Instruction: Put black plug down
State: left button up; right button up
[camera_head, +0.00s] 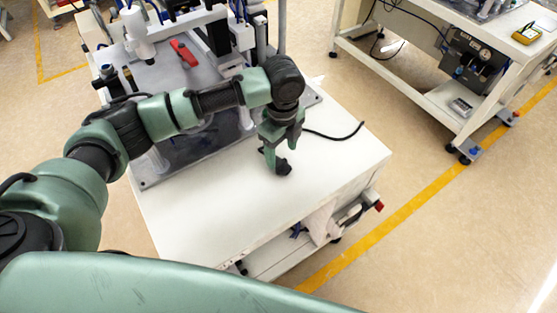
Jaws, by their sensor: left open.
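The black plug (284,168) is a small dark shape at the white table top (218,218), just below my left gripper's fingers. My left gripper (280,149) points down over the table and is open. The plug is at or between the fingertips; I cannot tell whether they touch it. A black cable (335,137) lies on the table to the right of the gripper, and its link to the plug is hidden behind the gripper. My right gripper is not in view.
A grey machine plate (150,184) with fixtures and a red part (184,53) stands behind my left arm. The front of the table top is clear. A second white bench (400,78) with a yellow meter (526,34) stands at the upper right, across open floor.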

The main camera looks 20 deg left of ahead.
aim_at(279, 161)
pick_arm(q)
jog(key=shift+a+f, duration=0.15)
jog(key=shift+f, duration=0.35)
jog(key=shift+a+f, duration=0.15)
jog(key=shift+f, duration=0.35)
jog(key=f, duration=0.1)
jog(key=f+p, duration=0.1)
jog(key=f, duration=0.1)
jog(key=shift+w+f, duration=0.2)
jog(key=shift+f, duration=0.05)
jog(key=shift+a+f, duration=0.1)
jog(key=shift+f, duration=0.15)
jog(key=c, duration=1.3)
grip_shut()
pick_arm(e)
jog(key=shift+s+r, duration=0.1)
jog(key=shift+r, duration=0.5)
pick_arm(q)
jog(key=shift+r, duration=0.15)
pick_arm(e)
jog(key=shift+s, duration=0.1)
